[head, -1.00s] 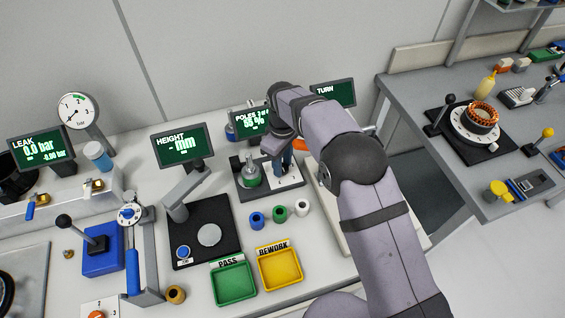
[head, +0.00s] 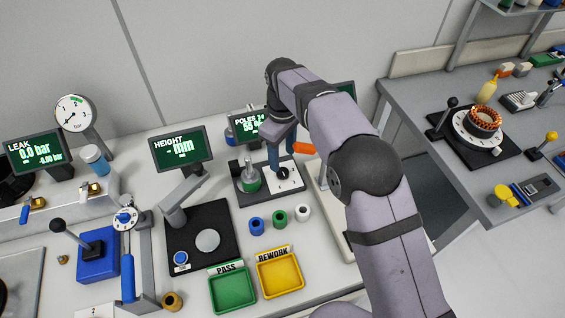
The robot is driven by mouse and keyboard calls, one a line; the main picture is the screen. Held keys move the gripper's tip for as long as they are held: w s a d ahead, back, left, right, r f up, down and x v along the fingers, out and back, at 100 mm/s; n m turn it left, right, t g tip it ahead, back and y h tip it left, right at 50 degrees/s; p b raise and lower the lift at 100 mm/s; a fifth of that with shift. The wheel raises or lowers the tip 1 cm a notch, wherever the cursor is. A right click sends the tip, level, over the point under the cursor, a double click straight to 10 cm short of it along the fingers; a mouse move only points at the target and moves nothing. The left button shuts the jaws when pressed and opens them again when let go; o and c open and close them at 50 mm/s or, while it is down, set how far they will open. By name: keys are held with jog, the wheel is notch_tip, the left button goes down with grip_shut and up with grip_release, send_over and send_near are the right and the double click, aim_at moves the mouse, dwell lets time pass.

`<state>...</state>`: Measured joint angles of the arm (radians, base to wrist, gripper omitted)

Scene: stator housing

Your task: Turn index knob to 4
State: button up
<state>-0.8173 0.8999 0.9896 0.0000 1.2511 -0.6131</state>
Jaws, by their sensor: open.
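The likely index knob (head: 282,172) is a small dark knob on a white plate (head: 291,184) with numbers, set in the right part of the grey poles fixture. Only part of it shows, and its pointer direction is too small to read. The poles screen (head: 249,124) stands behind and is partly covered by my arm.
A green-based part (head: 250,181) stands on the fixture just left of my gripper. Blue, green and white rings (head: 280,217) lie in front, with the green PASS tray (head: 233,289) and yellow REWORK tray (head: 279,272) nearer. An orange handle (head: 303,148) is close on the right.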

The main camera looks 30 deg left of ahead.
jog(key=shift+r, duration=0.6)
jog(key=shift+a, duration=0.1)
jog(key=w+a+r+m+t+y, duration=0.2)
jog(key=a+r+m+t+y, duration=0.1)
jog(key=a+r+t+y, duration=0.6)
jog(key=s+d+f+n+g+y+b, duration=0.1)
jog(key=s+f+n+g+y+b, duration=0.15)
jog(key=s+n+y+b, duration=0.7)
jog(key=m+t+h+p, duration=0.3)
jog(key=m+h+p, duration=0.45)
jog(key=m, duration=0.65)
send_near(283, 172)
jog(key=shift+w+a+r+h+b, duration=0.15)
jog(key=shift+a+r+h+b, duration=0.1)
jog(key=shift+a+h+b, duration=0.4)
jog(key=shift+p+x, duration=0.95)
jog(key=shift+x, duration=2.75)
jog(key=shift+c, duration=0.2)
